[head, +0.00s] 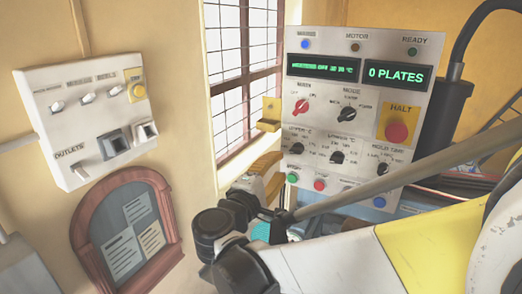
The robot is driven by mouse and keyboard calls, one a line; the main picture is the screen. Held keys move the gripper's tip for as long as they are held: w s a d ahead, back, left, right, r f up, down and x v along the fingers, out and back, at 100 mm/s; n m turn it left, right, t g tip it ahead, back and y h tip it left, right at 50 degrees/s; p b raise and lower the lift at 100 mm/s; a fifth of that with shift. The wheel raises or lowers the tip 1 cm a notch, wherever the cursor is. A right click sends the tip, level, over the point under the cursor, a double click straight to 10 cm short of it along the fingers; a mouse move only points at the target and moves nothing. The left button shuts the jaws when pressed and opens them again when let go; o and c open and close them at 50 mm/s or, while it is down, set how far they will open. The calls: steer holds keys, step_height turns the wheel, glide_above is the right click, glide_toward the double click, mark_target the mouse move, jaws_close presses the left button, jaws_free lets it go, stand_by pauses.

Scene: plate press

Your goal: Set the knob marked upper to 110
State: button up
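The knob marked upper (298,147) is a small black dial in the lower left of the white control panel (432,60). The fine numbers around it are too small to read, so its setting cannot be told. The knob marked lower (337,157) is to its right, and the mould time knob (382,168) further right. My arm crosses the lower right, with its dark joints below and left of the panel. My gripper's fingers cannot be made out among these dark parts, and nothing visibly touches the upper knob.
Above are a red knob (302,106), a black mode knob (347,114) and a red HALT button (397,131). A green display (395,76) reads "0 PLATES". Small buttons line the panel's bottom. A white switch box (60,130) and a framed notice board (78,219) are at left.

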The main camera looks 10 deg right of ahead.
mark_target(293, 152)
steer(key=x, duration=0.6)
steer(key=p+x, duration=0.1)
steer(key=x, duration=0.2)
steer(key=shift+s+d+r, duration=0.2)
steer(key=shift+d, duration=0.25)
steer(key=shift+w+d, duration=0.1)
steer(key=shift+w, duration=0.25)
steer(key=shift+s, duration=0.1)
jaws_close()
